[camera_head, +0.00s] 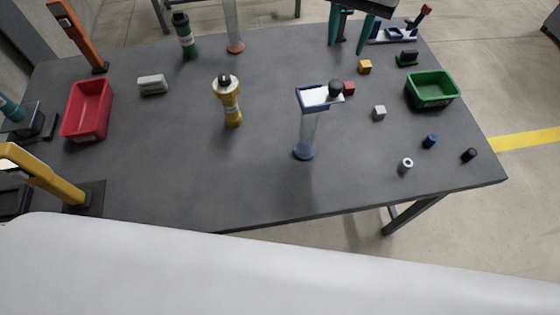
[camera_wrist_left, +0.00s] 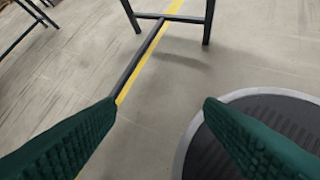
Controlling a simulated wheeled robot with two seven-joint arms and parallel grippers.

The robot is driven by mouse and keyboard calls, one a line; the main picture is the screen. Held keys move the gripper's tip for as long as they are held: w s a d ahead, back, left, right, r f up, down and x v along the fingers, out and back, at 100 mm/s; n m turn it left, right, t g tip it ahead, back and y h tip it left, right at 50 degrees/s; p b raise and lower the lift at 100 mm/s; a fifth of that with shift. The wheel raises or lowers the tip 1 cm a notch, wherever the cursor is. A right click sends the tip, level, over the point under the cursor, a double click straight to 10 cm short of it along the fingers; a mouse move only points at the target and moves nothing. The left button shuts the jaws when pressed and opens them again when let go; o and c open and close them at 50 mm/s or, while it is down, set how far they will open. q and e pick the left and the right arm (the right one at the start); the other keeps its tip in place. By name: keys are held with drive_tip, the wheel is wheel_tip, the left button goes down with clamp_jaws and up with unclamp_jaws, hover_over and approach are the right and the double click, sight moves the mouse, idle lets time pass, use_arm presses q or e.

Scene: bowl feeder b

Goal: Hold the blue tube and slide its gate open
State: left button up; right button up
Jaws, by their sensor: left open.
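The blue tube (camera_head: 308,130) stands upright near the middle of the table in the head view. It has a clear body, a blue foot and a blue frame at its top. Its gate (camera_head: 317,97) is a white plate in that frame, with a dark knob (camera_head: 335,88) at the right end. I cannot tell how far the gate covers the opening. My right gripper (camera_head: 347,48) hangs at the top of the head view, fingers apart and empty, clear of the tube. My left gripper (camera_wrist_left: 160,106) is open and empty above the floor in the left wrist view.
A yellow bottle-like object (camera_head: 231,105) stands left of the tube. A red bin (camera_head: 87,108) is at the left and a green bin (camera_head: 432,103) at the right. Small blocks and cylinders lie right of the tube. The front middle of the table (camera_head: 215,180) is clear.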

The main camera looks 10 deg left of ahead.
sight(304, 132)
use_arm(q)
drive_tip(key=w+d+r+m+t+h, duration=0.1)
drive_tip(key=d+r+m+h, duration=0.15)
drive_tip(key=d+r, duration=0.5)
drive_tip(key=d+r+m+t+h, duration=0.1)
drive_tip(key=d+r+m+h, duration=0.2)
drive_tip(key=r, duration=0.8)
drive_tip(key=w+d+r+m+t+h, duration=0.1)
drive_tip(key=d+r+h, duration=0.2)
drive_tip(key=d+r, duration=0.5)
drive_tip(key=w+a+r+n+t, duration=0.1)
drive_tip(key=w+a+r+n, duration=0.1)
drive_tip(key=w+a+r+n+t+y, duration=0.1)
drive_tip(key=w+a+r+n, duration=0.1)
drive_tip(key=a+r+n, duration=0.1)
drive_tip(key=w+a+r+n+t, duration=0.1)
drive_tip(key=w+a+r+n, duration=0.1)
drive_tip(key=a+r, duration=0.1)
drive_tip(key=shift+w+r+n+t+y, duration=0.25)
drive_tip(key=shift+w+n+t+y, duration=0.05)
drive_tip(key=shift+w+n+y, duration=0.05)
drive_tip(key=w+a+r+n+t+y, duration=0.3)
drive_tip(key=w+a+n+y, duration=0.15)
drive_tip(key=a, duration=0.35)
drive_tip(key=shift+h, duration=0.35)
drive_tip(key=x, duration=1.1)
drive_tip(key=shift+w+d+f, duration=0.15)
drive_tip(key=shift+w+f, duration=0.15)
drive_tip(key=shift+f, duration=0.1)
